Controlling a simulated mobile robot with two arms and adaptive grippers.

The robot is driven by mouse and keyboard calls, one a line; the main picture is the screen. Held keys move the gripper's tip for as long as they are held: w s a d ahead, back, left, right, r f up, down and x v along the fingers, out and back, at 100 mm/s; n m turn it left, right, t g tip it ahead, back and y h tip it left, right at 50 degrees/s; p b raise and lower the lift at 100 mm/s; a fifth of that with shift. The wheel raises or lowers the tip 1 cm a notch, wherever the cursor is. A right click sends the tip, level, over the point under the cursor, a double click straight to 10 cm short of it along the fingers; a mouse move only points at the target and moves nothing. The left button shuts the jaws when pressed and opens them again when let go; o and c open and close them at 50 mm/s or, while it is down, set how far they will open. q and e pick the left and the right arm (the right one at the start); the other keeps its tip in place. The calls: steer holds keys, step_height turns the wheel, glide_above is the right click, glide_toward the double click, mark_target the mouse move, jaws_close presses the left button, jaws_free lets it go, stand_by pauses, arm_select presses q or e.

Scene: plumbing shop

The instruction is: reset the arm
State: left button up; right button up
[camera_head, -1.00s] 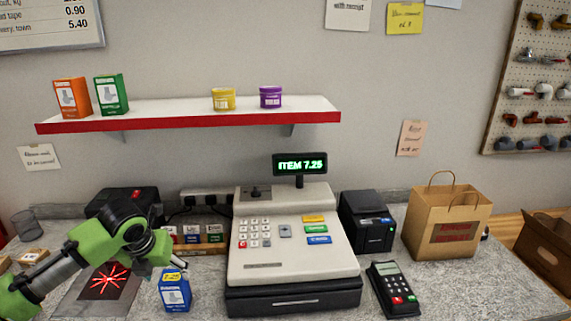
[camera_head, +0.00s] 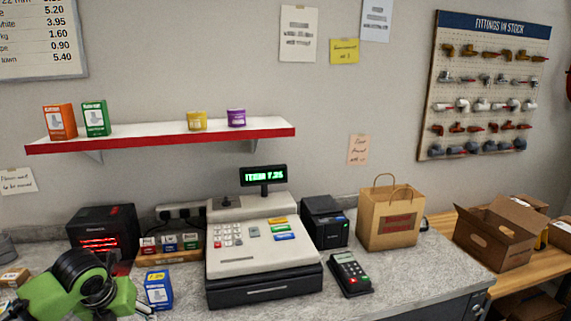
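My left arm, green and black, is at the lower left of the head view, over the counter (camera_head: 440,257). Its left gripper (camera_head: 140,312) shows only in small part at the bottom edge, and its fingers are too small and cut off to tell their opening. A blue box with a yellow label (camera_head: 158,291) stands on the counter just right of the arm, apart from the gripper as far as I can see. My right arm and gripper are not in view.
A cash register (camera_head: 262,250) stands mid-counter, with a card terminal (camera_head: 349,272), a black printer (camera_head: 325,222) and a paper bag (camera_head: 390,217) to its right. A black scanner (camera_head: 104,230) stands behind my arm. A red-edged shelf (camera_head: 165,138) hangs above.

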arm_select(q)
steer(key=s+d+f+n+h, duration=0.1)
steer(key=s+d+f+n, duration=0.5)
steer(key=d, duration=0.3)
steer(key=s+d+f+n+h, duration=0.1)
steer(key=s+d+f+n, duration=0.45)
steer(key=d+f, duration=0.2)
steer(key=s+a+f+n+g+y, duration=0.1)
steer(key=s+f+n, duration=0.1)
steer(key=s+n, duration=1.6)
step_height(320, 180, down, 30)
steer(key=s+g+b, duration=0.1)
steer(key=b, duration=0.2)
steer(key=s+a+f+g+b, duration=0.1)
steer(key=s+a+f+b, duration=0.2)
steer(key=s+f, duration=1.4)
steer(key=shift+a+f+n+g, duration=0.15)
steer(key=shift+f+n+g, duration=0.2)
steer(key=shift+f, duration=0.4)
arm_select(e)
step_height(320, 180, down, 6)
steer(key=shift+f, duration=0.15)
